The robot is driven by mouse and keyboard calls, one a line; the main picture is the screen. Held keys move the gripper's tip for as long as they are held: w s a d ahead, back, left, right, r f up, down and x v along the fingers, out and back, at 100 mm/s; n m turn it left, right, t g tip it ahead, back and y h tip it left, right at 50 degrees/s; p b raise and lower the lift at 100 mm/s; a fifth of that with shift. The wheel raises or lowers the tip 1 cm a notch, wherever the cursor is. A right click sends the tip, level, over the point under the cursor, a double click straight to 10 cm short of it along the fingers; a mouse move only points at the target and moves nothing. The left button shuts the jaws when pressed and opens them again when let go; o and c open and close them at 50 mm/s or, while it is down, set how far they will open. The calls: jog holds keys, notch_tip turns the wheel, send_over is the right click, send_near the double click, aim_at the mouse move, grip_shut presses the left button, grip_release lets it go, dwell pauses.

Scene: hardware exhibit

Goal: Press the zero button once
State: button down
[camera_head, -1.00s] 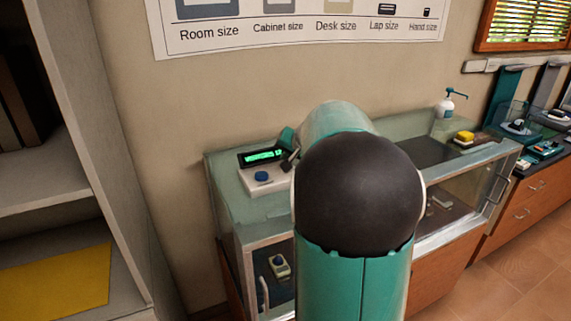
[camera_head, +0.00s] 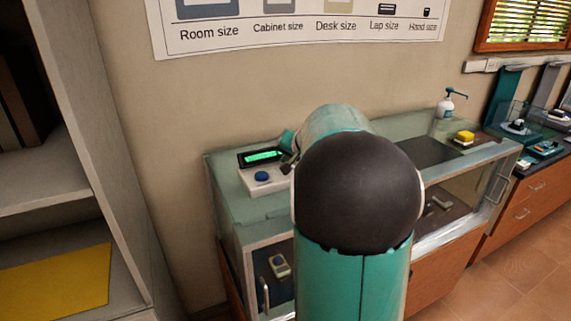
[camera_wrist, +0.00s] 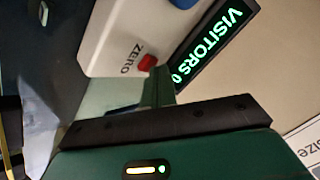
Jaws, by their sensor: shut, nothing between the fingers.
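The white counter box (camera_wrist: 112,35) sits on the glass case, with a blue button (camera_head: 261,177) and a red button (camera_wrist: 147,63) beside the printed word ZERO. Its dark display (camera_wrist: 215,45) shows green text reading VISITORS 0 in the wrist view. The display (camera_head: 262,157) also shows in the head view, too small to read well. My gripper (camera_wrist: 160,76) is shut and empty, its tips right at the red button and covering part of it. I cannot tell whether they touch it. In the head view my arm hides the red button.
The glass display case (camera_head: 232,208) runs along the wall. A shelf unit (camera_head: 50,195) is close on the left.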

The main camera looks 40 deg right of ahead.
jog(key=shift+r, duration=0.85)
notch_tip(320, 180, up, 5)
dwell(0.5)
dwell(0.6)
